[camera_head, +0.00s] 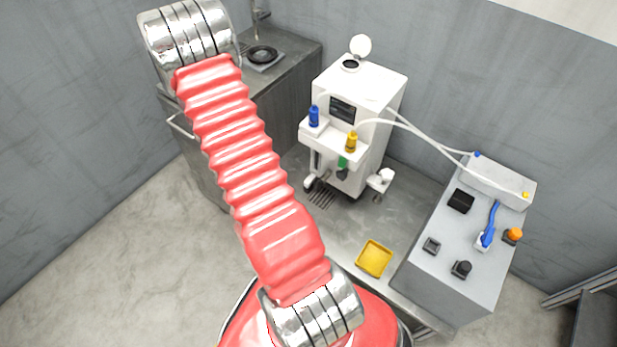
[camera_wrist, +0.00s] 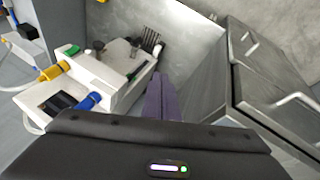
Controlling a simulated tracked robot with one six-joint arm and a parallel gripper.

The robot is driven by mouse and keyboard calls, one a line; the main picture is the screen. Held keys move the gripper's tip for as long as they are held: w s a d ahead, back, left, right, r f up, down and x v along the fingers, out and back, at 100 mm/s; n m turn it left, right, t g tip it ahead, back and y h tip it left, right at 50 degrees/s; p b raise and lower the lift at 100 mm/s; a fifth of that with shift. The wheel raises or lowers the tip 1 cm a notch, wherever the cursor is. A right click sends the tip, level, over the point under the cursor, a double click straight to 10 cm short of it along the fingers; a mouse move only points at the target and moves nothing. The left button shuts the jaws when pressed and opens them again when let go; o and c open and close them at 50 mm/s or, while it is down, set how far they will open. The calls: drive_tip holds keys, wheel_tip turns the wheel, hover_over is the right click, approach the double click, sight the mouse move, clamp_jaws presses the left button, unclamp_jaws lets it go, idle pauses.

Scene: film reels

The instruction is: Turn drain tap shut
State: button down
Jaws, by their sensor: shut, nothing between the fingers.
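The white wheeled machine (camera_head: 372,90) stands upright near the back wall. A small green part (camera_head: 343,161) with a dark piece under it sits low on its front and looks like the drain tap. Its lever angle is too small to read. My gripper (camera_wrist: 160,98), with purple fingers, is shut and empty. It is right of the green bit in the picture, apart from the machine's yellow and blue connectors. The head view does not show my gripper.
A blue connector (camera_head: 314,116) and a yellow one (camera_head: 351,142) stand on the machine's ledge. A grey cabinet (camera_wrist: 285,100) with handles is on the right in the wrist view. A yellow tray (camera_head: 375,258) lies on the floor plate. A grey box unit (camera_head: 450,270) stands right, linked by hoses.

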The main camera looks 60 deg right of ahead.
sight(319, 184)
drive_tip(key=s+d+f+m+g, duration=0.1)
drive_tip(key=s+d+f, duration=0.3)
drive_tip(key=f, duration=0.5)
drive_tip(key=s+d+f+m+g, duration=0.1)
drive_tip(key=s+d+f+m, duration=0.2)
drive_tip(key=d+f, duration=0.3)
wheel_tip(319, 184, down, 4)
drive_tip(key=shift+s+r+g, duration=0.1)
drive_tip(key=shift+s+g, duration=0.3)
drive_tip(key=shift+s, duration=0.3)
drive_tip(key=s+d+f, duration=0.2)
drive_tip(key=s+f, duration=0.6)
drive_tip(key=s, duration=0.1)
drive_tip(key=shift+d, duration=0.15)
